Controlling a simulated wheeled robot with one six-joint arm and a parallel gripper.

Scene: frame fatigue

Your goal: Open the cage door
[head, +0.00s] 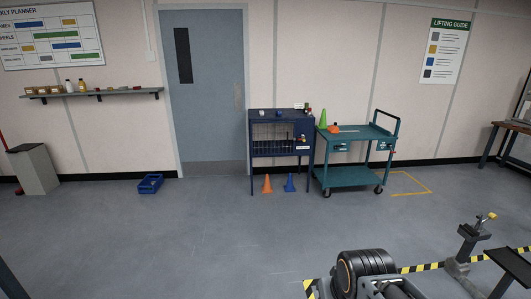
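The cage (310,165) is a dark blue metal stand against the far wall, between the grey door and a teal cart. Its front has a barred section (272,133) that looks closed across the opening, though it is too small to make out a latch or hinges. A solid blue panel with a small white label is at the right of the bars. A few small items sit on the cage top. My gripper is not in view.
A teal cart (350,176) stands close at the cage's right. An orange cone (267,184) and a blue cone (290,183) are on the floor below the cage. A blue crate (150,184) lies left. Black discs (368,268) are in the foreground; the mid-floor is clear.

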